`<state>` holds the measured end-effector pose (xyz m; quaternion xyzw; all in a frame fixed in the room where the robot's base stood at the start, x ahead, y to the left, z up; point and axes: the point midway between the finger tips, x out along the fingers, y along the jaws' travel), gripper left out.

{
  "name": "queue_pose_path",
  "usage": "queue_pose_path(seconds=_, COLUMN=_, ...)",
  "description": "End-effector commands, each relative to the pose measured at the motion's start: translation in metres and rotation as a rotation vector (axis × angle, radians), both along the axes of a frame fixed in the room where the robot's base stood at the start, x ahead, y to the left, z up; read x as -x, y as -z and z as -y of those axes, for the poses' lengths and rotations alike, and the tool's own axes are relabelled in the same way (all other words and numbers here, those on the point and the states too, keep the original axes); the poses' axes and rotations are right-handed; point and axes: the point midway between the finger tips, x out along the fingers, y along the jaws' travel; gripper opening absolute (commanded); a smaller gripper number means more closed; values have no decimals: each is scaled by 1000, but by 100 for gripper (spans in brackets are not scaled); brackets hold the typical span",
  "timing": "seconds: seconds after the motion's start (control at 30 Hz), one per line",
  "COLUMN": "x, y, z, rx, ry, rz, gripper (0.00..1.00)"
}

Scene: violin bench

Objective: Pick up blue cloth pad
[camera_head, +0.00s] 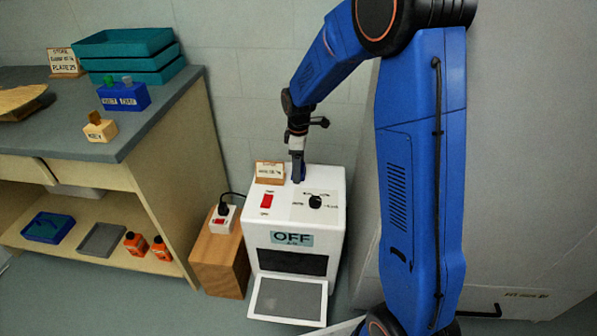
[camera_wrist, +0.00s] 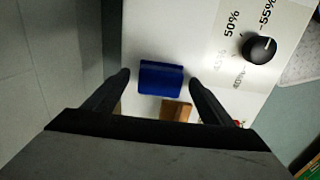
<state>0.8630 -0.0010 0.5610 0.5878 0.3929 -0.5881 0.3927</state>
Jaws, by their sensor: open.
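The blue cloth pad (camera_wrist: 160,77) lies on the white top of the machine, seen in the wrist view between and just beyond my fingertips. My gripper (camera_wrist: 158,78) is open, with one dark finger on each side of the pad and a visible gap to it on both sides. In the head view my gripper (camera_head: 298,168) points down at the back of the white machine (camera_head: 290,238). There the pad is mostly hidden behind the gripper.
A wooden sign (camera_head: 270,172) stands on the machine close to my gripper. A black dial (camera_head: 316,201) and red switch (camera_head: 267,200) are nearby. A wooden block (camera_head: 220,262) with a plugged socket stands left. A workbench (camera_head: 150,130) holds teal trays (camera_head: 125,45).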

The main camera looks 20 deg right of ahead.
Motion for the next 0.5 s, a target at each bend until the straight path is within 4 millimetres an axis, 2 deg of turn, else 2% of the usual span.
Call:
queue_pose_path(seconds=0.3, x=0, y=5, z=0, rx=0, ry=0, rz=0, gripper=77)
queue_pose_path(seconds=0.5, x=0, y=5, z=0, rx=0, ry=0, rz=0, gripper=32)
